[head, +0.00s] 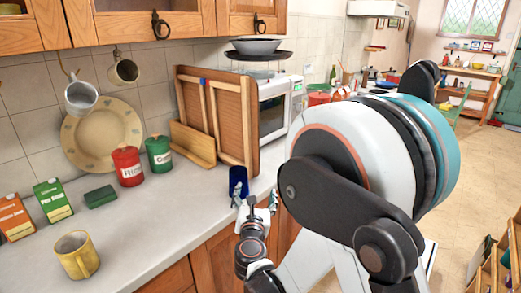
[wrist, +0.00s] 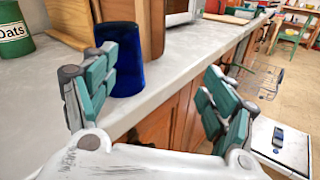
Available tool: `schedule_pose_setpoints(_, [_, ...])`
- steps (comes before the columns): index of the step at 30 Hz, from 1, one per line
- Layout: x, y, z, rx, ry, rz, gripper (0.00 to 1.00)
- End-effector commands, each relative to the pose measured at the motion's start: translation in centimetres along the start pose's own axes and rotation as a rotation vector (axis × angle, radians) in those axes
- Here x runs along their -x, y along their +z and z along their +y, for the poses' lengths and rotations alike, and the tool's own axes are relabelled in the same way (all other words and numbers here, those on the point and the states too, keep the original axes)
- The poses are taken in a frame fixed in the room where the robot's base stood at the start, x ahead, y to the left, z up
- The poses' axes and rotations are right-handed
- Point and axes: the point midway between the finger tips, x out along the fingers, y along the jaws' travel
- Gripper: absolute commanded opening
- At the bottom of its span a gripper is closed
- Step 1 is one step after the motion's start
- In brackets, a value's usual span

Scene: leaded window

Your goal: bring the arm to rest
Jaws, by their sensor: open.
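My gripper (head: 256,200) is at the front edge of the counter, beside a dark blue cup (head: 238,181). In the wrist view my gripper (wrist: 160,95) is open, with its teal-padded fingers spread wide and nothing held between them. The blue cup (wrist: 126,62) stands on the counter just beyond the left finger, which overlaps its left edge. I cannot tell whether they touch. My arm reaches from the right of the head view down to the counter, and it hides part of the counter front.
The counter (head: 150,215) holds a yellow mug (head: 76,255), cartons (head: 52,200), a red canister (head: 127,166), a green canister (head: 159,154) and wooden boards (head: 218,115). A microwave (head: 275,115) stands behind. The floor (head: 455,150) at right is open.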

Motion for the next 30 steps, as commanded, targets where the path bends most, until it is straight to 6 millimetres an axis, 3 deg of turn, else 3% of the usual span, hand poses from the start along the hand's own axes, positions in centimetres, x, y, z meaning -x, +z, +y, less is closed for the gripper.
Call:
schedule_pose_setpoints(3, [-2.0, 4.9, -5.7, -0.256, -0.130, 0.011, 0.77])
schedule_pose_setpoints(7, [-3.0, 10.0, -12.1, -0.567, -0.274, -0.004, 0.77])
schedule_pose_setpoints(13, [-1.0, 16.1, -20.4, -1.015, -0.470, -0.066, 0.77])
schedule_pose_setpoints(21, [6.6, 18.4, -25.5, -1.500, -0.669, -0.118, 0.77])
schedule_pose_setpoints(30, [16.6, 17.9, -28.0, -2.005, -0.895, -0.200, 0.77])
